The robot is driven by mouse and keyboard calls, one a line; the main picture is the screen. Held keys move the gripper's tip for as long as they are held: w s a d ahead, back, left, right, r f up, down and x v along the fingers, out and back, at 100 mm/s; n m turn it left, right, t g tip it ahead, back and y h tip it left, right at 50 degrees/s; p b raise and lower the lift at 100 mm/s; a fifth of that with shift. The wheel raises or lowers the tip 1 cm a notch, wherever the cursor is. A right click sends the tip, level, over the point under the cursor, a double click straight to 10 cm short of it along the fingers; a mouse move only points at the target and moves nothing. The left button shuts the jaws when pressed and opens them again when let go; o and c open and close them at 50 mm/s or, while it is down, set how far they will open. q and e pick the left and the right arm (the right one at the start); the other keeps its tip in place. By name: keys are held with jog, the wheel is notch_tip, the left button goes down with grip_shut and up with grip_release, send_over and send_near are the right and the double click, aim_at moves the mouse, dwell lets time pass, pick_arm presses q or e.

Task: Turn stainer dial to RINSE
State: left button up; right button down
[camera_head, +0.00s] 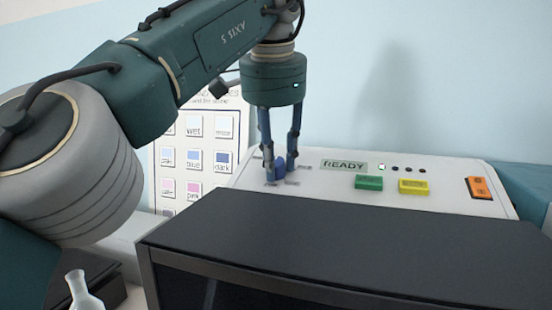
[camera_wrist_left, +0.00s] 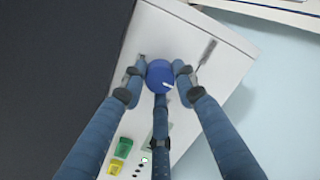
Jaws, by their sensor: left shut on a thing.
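The stainer (camera_head: 330,190) is a white machine with a sloped top panel. Its blue dial (camera_head: 280,165) sits at the left of the panel, with small labels around it too small to read. My left gripper (camera_head: 279,172) points down from above with its fingers around the dial. In the left wrist view the dial (camera_wrist_left: 159,75) is round and blue with a white pointer mark, and the fingers of the left gripper (camera_wrist_left: 158,78) are shut on it from both sides. The display (camera_head: 343,166) reads READY. My right gripper is not in view.
A green button (camera_head: 369,183), a yellow button (camera_head: 413,187) and an orange switch (camera_head: 479,188) are on the panel right of the dial. A dark cover (camera_head: 350,240) stands in front. A chart (camera_head: 195,150) stands behind; a white bottle (camera_head: 82,292) is at lower left.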

pick_arm(q)
jog(key=shift+w+r, duration=0.1)
jog(key=shift+r, duration=0.05)
dwell(0.4)
jog(key=o, duration=0.9)
jog(key=shift+o, duration=1.2)
